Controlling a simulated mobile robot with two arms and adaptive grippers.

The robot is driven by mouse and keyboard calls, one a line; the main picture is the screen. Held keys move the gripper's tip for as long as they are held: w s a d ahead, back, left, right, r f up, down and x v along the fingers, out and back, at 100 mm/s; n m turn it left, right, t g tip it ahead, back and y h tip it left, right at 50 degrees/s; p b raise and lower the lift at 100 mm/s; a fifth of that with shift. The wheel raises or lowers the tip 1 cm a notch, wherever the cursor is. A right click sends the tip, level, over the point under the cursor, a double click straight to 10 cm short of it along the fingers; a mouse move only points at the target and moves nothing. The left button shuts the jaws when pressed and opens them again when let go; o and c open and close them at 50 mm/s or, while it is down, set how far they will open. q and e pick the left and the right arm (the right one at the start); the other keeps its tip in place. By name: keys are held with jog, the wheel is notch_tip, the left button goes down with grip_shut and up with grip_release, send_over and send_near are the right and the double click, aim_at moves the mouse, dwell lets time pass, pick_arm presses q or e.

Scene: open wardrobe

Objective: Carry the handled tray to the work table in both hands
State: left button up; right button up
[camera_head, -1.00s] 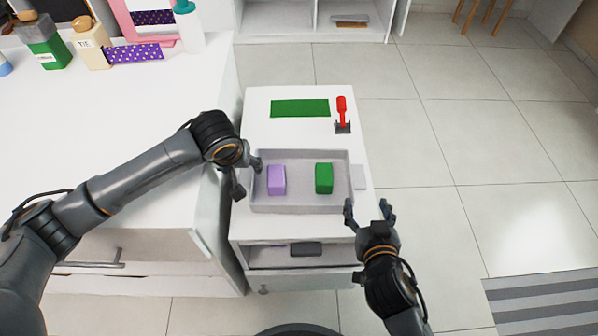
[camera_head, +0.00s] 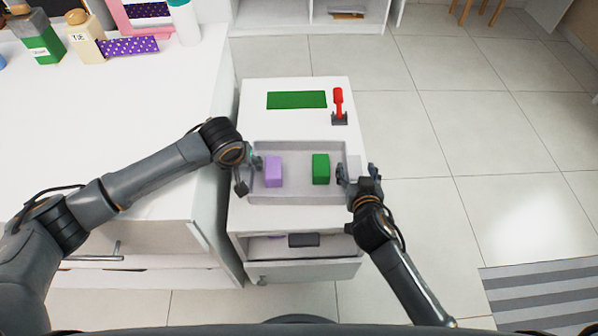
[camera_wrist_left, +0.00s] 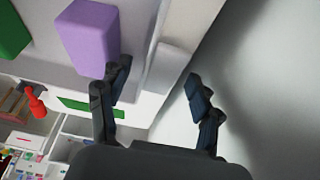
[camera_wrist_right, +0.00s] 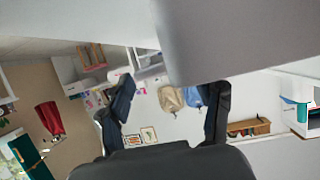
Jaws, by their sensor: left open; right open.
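The light grey tray (camera_head: 300,198) lies flat on top of the small white cabinet. It holds a purple block (camera_head: 273,171) on its left and a green block (camera_head: 321,169) on its right. My left gripper (camera_head: 248,172) is open at the tray's left edge. In the left wrist view a pale left handle (camera_wrist_left: 172,68) shows beyond and between the open fingers (camera_wrist_left: 158,77). My right gripper (camera_head: 357,176) is open at the tray's right side, by the right handle (camera_head: 353,163). Contact at either handle cannot be told. A large grey surface fills the right wrist view's top.
A green mat (camera_head: 297,99) and a red lever (camera_head: 338,104) are at the cabinet top's (camera_head: 290,217) back. A white counter (camera_head: 90,120) with bottles (camera_head: 84,38) stands close on the left. Free tiled floor (camera_head: 480,150) lies to the right.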

pick_arm(q)
jog(key=shift+w+f, duration=0.2)
jog(key=shift+f, duration=0.4)
pick_arm(e)
jog(key=shift+x, duration=1.15)
pick_arm(q)
jog(key=shift+c, duration=0.4)
pick_arm(e)
jog(key=shift+c, duration=0.4)
pick_arm(q)
grip_shut()
pick_arm(e)
grip_shut()
